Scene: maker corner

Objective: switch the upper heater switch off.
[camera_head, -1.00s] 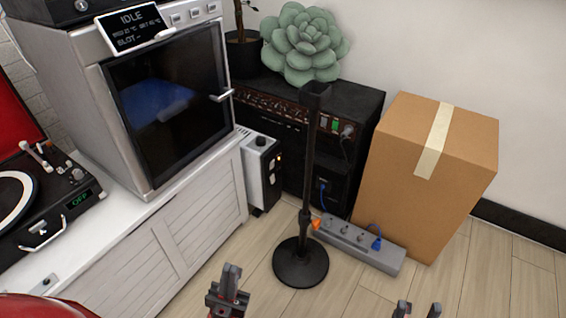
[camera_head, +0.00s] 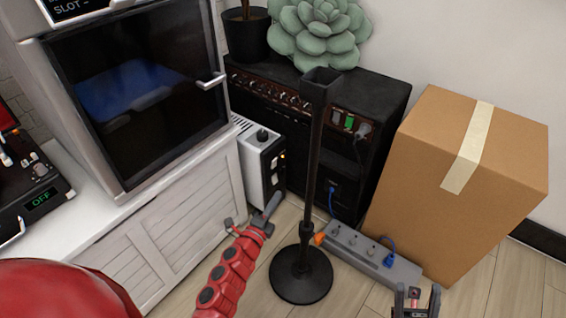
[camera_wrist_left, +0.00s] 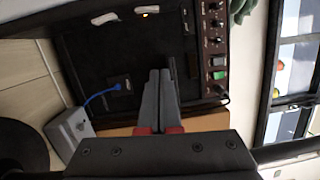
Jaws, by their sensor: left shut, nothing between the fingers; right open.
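The heater (camera_head: 252,172) is a slim white unit with a dark front panel and a knob on top, beside the white cabinet. Its switches look small and pale in the head view. In the left wrist view, turned sideways, the upper heater switch (camera_wrist_left: 148,10) and lower heater switch (camera_wrist_left: 103,18) show near the top edge, the upper with a faint warm glow. Its exact setting is hard to tell. My left gripper (camera_head: 271,204) is shut and empty, in front of and below the switches, apart from them; its fingers (camera_wrist_left: 161,80) also show in the wrist view. My right gripper (camera_head: 416,292) is open and empty.
A black stand (camera_head: 301,272) with a tall pole rises just right of my left gripper. A power strip (camera_head: 367,257) lies on the floor before a cardboard box (camera_head: 460,190). A black amplifier (camera_head: 375,105) stands behind. The white cabinet (camera_head: 190,225) borders the left.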

